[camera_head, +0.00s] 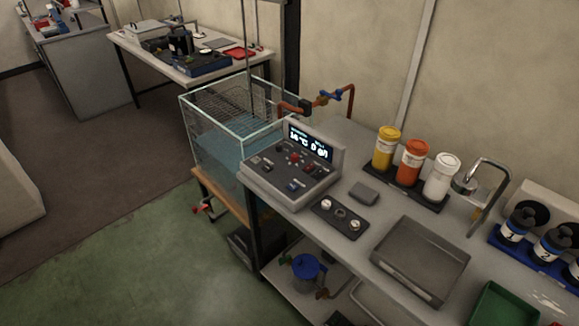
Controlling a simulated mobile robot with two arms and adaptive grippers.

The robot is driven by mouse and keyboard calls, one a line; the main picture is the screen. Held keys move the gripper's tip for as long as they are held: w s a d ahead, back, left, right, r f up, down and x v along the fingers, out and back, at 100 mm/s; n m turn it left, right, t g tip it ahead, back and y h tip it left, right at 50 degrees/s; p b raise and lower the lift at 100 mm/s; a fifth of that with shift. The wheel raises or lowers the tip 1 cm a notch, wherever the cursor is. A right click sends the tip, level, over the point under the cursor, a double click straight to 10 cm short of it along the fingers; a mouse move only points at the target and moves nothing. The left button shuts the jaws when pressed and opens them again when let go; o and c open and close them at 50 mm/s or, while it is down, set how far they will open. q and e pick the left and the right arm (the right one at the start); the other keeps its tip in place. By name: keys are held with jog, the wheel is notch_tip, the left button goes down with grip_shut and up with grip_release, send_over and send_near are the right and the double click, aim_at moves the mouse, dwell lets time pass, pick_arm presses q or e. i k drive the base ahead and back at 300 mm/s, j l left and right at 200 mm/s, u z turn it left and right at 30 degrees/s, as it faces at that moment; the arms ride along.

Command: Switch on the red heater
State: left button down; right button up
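A grey control box (292,168) stands at the left end of the workbench. Its display (311,142) is lit with pale digits too small to read surely. Its sloped face carries a red knob or button (294,158), dark knobs and a blue switch (292,186); their settings cannot be made out. A glass tank (216,148) with bluish water and a wire rack stands left of the box. I cannot identify a red heater for certain. Neither of my grippers is in view.
On the workbench (373,195) are a small panel with knobs (340,216), a grey tray (420,260), yellow, orange and white bottles (413,162), a tap (488,190) and a green bin (503,305). A second table (190,50) stands behind. Green floor (150,260) at front left is clear.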

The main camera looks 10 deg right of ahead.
aim_at(310, 165)
jog(key=k+l+u, duration=0.25)
jog(key=l+u, duration=0.25)
jog(key=k+l+u, duration=0.15)
jog(key=k+u, duration=0.3)
jog(key=i, duration=0.1)
